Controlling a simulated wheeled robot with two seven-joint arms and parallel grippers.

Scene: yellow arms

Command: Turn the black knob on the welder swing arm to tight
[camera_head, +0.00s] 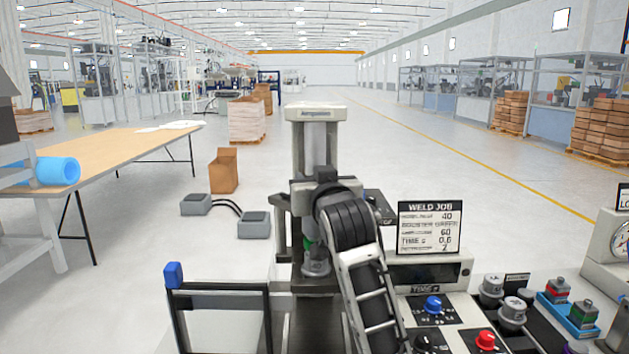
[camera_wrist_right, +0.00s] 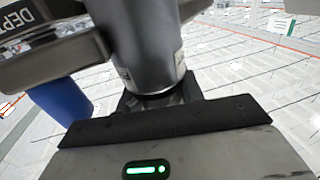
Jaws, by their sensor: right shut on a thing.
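The welder (camera_head: 316,135) stands upright in the middle of the head view, a pale column with a dark lower part. My right arm comes up from the lower right in front of it and hides much of its middle. In the wrist view my right gripper body (camera_wrist_right: 160,158) shows a green light. A grey cylinder (camera_wrist_right: 145,45) rises close above it, beside a dark part lettered "DEPT" (camera_wrist_right: 45,45). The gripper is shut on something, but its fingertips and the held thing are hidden. I cannot make out the swing arm's black knob. My left gripper is out of view.
A panel at the lower right carries a blue knob (camera_head: 433,305), a red knob (camera_head: 485,341) and a "WELD JOB" sign (camera_head: 430,228). A dark frame with a blue cap (camera_head: 173,275) stands at the lower left. A wooden table (camera_head: 120,150) is farther left. A foot pedal (camera_head: 254,223) lies on the floor.

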